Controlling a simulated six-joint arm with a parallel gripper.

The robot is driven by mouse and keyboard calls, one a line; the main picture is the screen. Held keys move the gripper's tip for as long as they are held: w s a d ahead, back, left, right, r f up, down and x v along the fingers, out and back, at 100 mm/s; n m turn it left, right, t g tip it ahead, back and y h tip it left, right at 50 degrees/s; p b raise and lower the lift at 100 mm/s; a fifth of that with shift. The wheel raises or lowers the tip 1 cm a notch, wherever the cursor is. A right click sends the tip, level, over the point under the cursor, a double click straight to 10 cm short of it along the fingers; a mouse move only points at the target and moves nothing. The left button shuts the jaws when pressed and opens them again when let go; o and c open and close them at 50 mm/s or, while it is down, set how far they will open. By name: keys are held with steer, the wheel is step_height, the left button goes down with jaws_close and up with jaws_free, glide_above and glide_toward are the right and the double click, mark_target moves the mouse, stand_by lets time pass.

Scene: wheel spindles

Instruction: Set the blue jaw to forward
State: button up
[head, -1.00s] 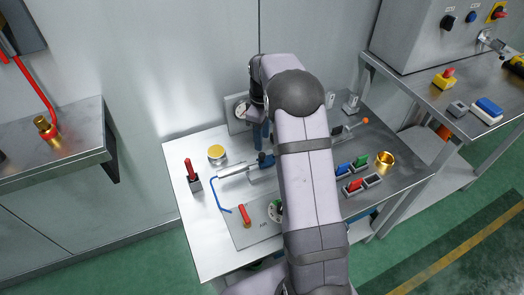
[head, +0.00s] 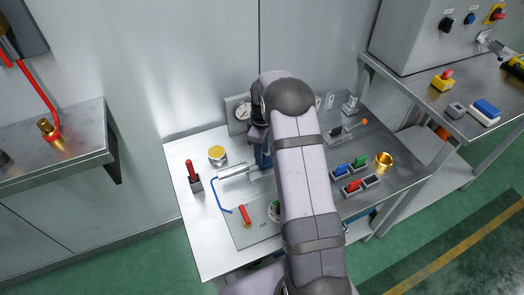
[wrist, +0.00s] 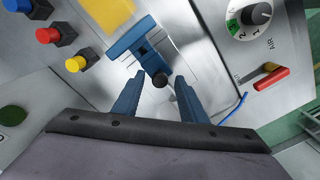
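My gripper (wrist: 160,76) is open, with one blue finger on each side of the knob. I see gaps beside the knob and cannot tell whether the fingers touch it. In the head view my gripper (head: 263,160) points down over the bench near the silver cylinder (head: 233,170), and hides the jaw there.
A red lever (wrist: 270,77) and a numbered AIR dial (wrist: 248,18) are right in the wrist view; red (wrist: 48,35) and yellow (wrist: 75,63) buttons are left. My arm covers the bench's middle.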

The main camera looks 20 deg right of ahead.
jaws_close()
steer(key=d, duration=0.5)
steer(key=shift+d, duration=0.25)
jaws_free()
steer(key=shift+d, duration=0.1)
step_height(320, 180, up, 7)
steer(key=b, duration=0.2)
steer(key=shift+r, duration=0.15)
stand_by(0.6)
